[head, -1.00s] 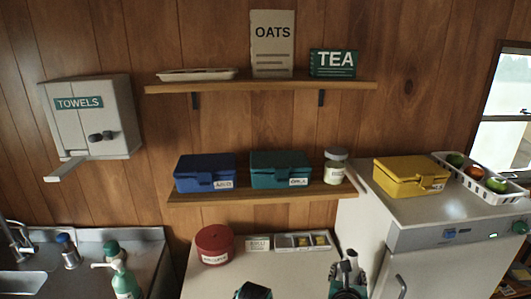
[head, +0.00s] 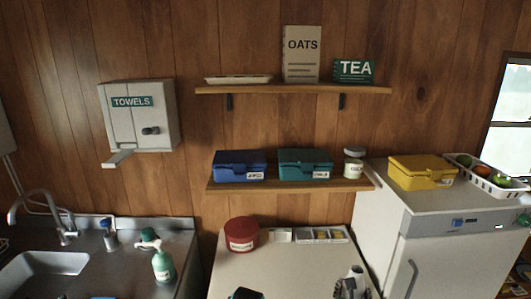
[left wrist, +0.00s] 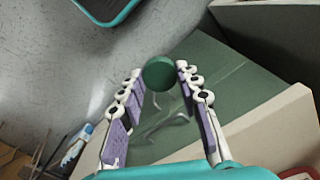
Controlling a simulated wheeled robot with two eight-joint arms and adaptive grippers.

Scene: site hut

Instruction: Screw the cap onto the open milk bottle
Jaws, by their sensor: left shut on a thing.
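In the left wrist view my left gripper (left wrist: 160,78) is shut on a round dark green cap (left wrist: 158,72), held between its two fingertips. Faint, clear, glinting shapes show between the fingers below the cap; I cannot tell what they are. In the head view a black and white part of my own arm, perhaps my right gripper (head: 350,285), shows at the bottom edge. Its fingers are cut off or too small to read. I cannot make out the open milk bottle in either view.
A white counter (head: 285,265) carries a red round tin (head: 242,235) and a divided tray (head: 322,235). A green pump bottle (head: 163,266) stands by the sink (head: 45,270) at left. A white fridge (head: 450,265) stands at right, with a yellow box (head: 420,172) on top.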

